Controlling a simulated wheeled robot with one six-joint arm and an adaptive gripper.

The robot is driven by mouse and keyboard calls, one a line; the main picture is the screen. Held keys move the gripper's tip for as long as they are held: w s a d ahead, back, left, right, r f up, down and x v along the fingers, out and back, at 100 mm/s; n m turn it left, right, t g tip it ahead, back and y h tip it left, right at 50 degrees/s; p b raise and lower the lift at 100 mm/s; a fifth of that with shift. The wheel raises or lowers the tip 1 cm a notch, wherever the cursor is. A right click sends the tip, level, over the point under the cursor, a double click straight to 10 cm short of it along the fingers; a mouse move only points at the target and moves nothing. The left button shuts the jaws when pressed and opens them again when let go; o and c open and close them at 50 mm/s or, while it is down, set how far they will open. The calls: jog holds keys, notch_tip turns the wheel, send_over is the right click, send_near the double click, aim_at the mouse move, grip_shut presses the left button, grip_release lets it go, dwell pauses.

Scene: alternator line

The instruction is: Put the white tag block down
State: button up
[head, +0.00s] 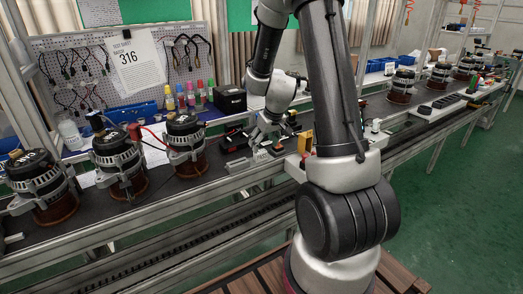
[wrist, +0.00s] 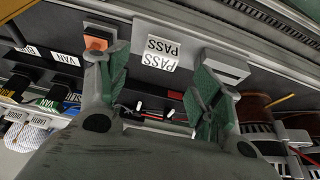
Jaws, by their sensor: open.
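A white tag block (wrist: 160,53) reading PASS on two faces sits on a light grey strip (wrist: 178,30) in the wrist view. It lies in the gap between my fingers, a little beyond the tips. My gripper (wrist: 160,72) is open, with one green-grey finger on each side and clear space between finger and block. I see no contact. In the head view my gripper (head: 264,134) is low over the bench, right of the near alternators. The tag block cannot be made out clearly there.
An orange-topped block (wrist: 96,43) stands by the left finger, and a grey block (wrist: 225,65) by the right finger. Black-topped alternators, such as one on the bench (head: 186,143), stand to the left. A black box (head: 230,99) is behind. A rail runs along the front edge.

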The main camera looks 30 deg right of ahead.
jog(key=s+a+r, duration=0.3)
jog(key=s+r, duration=0.3)
jog(key=r, duration=0.3)
jog(key=s+a+r, duration=0.3)
jog(key=s+r, duration=0.4)
jog(key=r, duration=0.2)
jog(key=s+a+r, duration=0.1)
jog(key=s+r, duration=0.3)
jog(key=s, duration=1.1)
jog(key=shift+s+a, duration=0.15)
jog(key=shift+s, duration=0.1)
